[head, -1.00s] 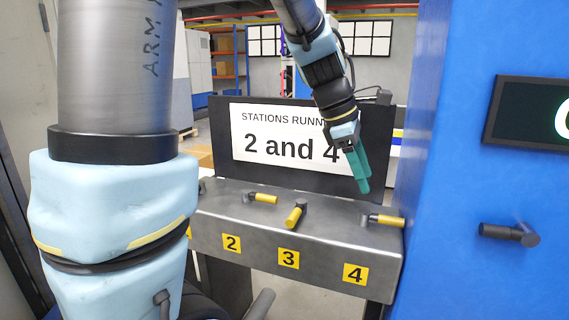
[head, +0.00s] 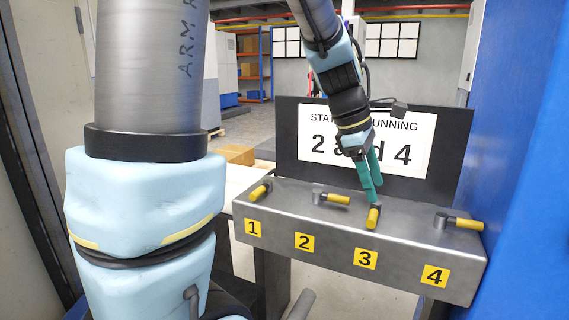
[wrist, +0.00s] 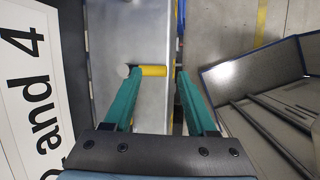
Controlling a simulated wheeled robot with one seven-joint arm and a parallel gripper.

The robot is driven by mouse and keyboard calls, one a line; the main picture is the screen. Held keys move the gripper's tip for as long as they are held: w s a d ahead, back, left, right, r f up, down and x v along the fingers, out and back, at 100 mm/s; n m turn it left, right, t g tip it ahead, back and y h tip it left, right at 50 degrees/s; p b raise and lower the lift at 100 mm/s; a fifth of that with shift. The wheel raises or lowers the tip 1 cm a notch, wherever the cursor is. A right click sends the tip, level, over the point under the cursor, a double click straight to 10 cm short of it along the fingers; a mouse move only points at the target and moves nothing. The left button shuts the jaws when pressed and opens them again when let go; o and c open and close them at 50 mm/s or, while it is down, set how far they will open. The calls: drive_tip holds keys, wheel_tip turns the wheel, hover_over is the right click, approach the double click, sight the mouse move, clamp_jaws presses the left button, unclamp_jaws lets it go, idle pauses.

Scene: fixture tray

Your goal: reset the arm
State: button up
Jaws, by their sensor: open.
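My gripper (head: 372,194) hangs over the metal valve bank (head: 400,262), fingers down and apart, at the station 3 handle (head: 373,217). That yellow handle points to the front. In the wrist view a yellow handle (wrist: 153,70), seemingly this one, shows between the open teal fingers; contact cannot be told. The station 1 handle (head: 260,191) also points toward the front, slightly left. The station 2 handle (head: 337,199) and station 4 handle (head: 468,223) point right along the bank. The sign (head: 400,150) behind, partly covered by my arm, reads stations running 2 and 4.
A blue cabinet (head: 530,170) stands close on the right of the bank. The dark sign board (head: 288,140) rises behind the bank. A cardboard box (head: 236,154) lies farther back on the left. Open floor shows beyond.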

drive_tip(key=a+f+m+y, duration=0.1)
drive_tip(key=a+f+m, duration=0.2)
drive_tip(key=a, duration=0.5)
drive_tip(key=s+a+f+m+y, duration=0.1)
drive_tip(key=a+f+m, duration=0.3)
drive_tip(key=a, duration=0.4)
drive_tip(key=s+a+f+m+t+y, duration=0.1)
drive_tip(key=a+f+m+y, duration=0.1)
drive_tip(key=a+m, duration=0.4)
drive_tip(key=a+f, duration=0.1)
drive_tip(key=a, duration=0.1)
drive_tip(key=shift+s+a+f, duration=0.25)
drive_tip(key=shift+a+f, duration=0.1)
drive_tip(key=shift+f, duration=0.05)
drive_tip(key=shift+c, duration=0.3)
